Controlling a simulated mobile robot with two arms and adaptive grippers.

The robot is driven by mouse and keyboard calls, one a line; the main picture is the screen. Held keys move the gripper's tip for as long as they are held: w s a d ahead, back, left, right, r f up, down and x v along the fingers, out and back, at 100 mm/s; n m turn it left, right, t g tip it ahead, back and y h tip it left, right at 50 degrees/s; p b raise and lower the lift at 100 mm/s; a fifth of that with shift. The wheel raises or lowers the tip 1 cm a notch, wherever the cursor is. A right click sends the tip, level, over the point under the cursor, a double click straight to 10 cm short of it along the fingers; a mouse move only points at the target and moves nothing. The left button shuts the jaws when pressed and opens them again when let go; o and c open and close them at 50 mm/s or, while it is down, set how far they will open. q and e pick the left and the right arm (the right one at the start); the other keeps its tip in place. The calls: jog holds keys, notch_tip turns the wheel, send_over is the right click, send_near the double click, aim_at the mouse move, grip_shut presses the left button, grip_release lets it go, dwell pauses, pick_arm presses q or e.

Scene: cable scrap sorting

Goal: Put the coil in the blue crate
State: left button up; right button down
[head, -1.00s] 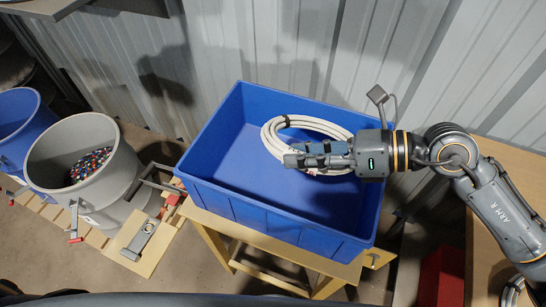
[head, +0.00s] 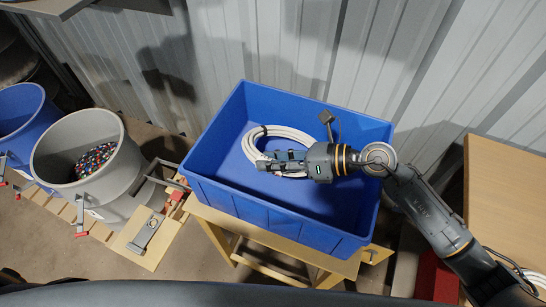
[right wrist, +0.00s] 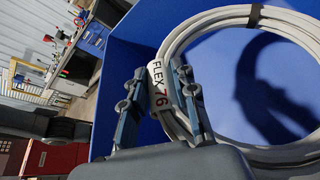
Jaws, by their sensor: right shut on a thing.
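The coil (head: 250,143) is a ring of white cable with a dark tie at its top. It is inside the blue crate (head: 270,213), toward the left and back. My right gripper (head: 268,163) reaches in from the right and is shut on the coil's near side. In the right wrist view the fingers (right wrist: 154,88) straddle the cable bundle (right wrist: 212,28) at a white tag reading "FLEX 76". The blue crate floor (right wrist: 135,45) shows behind it. I cannot tell whether the coil touches the floor. My left gripper is not in view.
The crate stands on a wooden stand (head: 225,240). A grey bin (head: 62,145) with coloured granules and a blue bin (head: 15,110) are at left. A corrugated wall rises behind. A wooden table (head: 500,190) is at right, with another cable coil (head: 533,277) near its front.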

jog(key=shift+f+b, duration=0.55)
jog(key=c, duration=1.1)
grip_release()
jog(key=shift+o, duration=0.2)
